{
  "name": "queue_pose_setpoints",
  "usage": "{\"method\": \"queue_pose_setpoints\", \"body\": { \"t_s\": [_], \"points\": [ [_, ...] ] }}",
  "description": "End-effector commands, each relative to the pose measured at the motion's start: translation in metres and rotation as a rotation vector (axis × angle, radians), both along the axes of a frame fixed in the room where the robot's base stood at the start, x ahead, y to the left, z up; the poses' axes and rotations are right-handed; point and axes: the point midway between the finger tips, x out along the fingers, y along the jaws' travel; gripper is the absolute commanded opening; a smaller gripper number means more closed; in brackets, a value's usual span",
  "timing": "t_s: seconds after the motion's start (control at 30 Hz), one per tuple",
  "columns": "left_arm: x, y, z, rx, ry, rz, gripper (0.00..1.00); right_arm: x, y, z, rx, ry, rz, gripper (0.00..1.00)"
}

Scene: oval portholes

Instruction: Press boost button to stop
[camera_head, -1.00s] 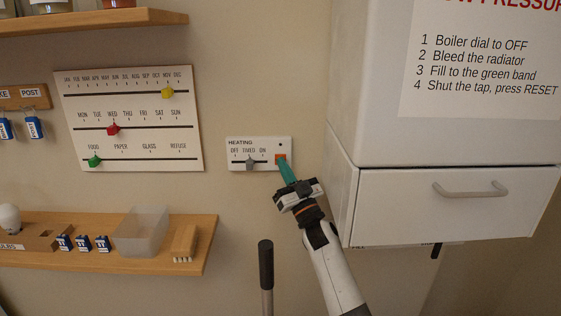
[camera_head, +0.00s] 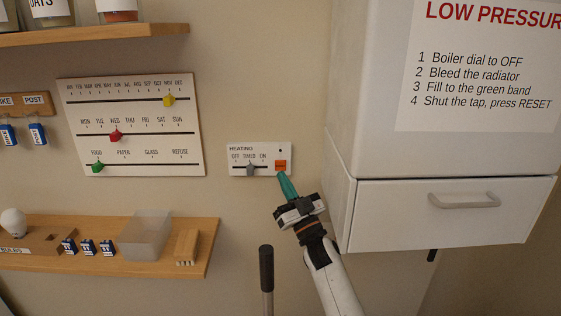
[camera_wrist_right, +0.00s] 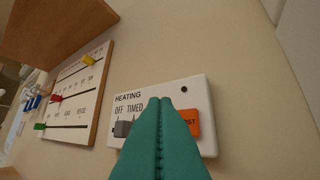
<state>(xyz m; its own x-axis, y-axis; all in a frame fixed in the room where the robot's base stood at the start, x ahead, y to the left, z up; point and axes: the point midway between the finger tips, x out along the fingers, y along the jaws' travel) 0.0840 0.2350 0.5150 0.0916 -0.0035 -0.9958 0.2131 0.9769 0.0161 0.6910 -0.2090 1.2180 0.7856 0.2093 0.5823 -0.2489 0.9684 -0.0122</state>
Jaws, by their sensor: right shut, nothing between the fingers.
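The heating panel (camera_head: 259,160) is a white plate on the wall, with a grey slider (camera_head: 250,169) standing around TIMED. The orange boost button (camera_head: 281,166) is at its right end, below a small dark dot. In the right wrist view the button (camera_wrist_right: 191,122) is partly hidden behind my fingers. My right gripper (camera_head: 282,177) has teal fingers, shut and empty. The fingertips (camera_wrist_right: 161,102) also cover part of the panel in the wrist view. My left gripper is not in view.
A white cabinet (camera_head: 440,205) with a handle stands close to the right of my arm. A calendar board (camera_head: 130,125) with coloured sliders hangs on the left. A wooden shelf (camera_head: 200,245) with a clear bin is below it. A dark-topped lever (camera_head: 266,270) rises beside my arm.

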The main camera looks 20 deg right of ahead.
Motion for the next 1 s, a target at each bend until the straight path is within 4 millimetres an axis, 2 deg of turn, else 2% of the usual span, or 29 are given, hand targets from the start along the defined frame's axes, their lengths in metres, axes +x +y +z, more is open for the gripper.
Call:
{"method": "queue_pose_setpoints", "body": {
  "t_s": [0.1, 0.3, 0.87, 0.93, 1.0],
  "points": [
    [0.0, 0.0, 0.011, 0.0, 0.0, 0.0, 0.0, -0.012, 0.004, 0.002, 0.001, 0.001, 0.001, 0.0],
    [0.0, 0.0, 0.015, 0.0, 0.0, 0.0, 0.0, -0.021, 0.007, 0.0, 0.001, 0.0, 0.001, 0.0],
    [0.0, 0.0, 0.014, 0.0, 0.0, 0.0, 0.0, -0.021, 0.006, 0.0, 0.0, 0.0, 0.0, 0.0],
    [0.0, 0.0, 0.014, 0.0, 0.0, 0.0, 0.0, -0.021, 0.006, -0.004, 0.0, 0.008, -0.001, 0.0],
    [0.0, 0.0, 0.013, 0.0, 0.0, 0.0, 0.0, -0.02, 0.006, -0.017, -0.001, 0.034, -0.006, 0.0]
  ]
}}
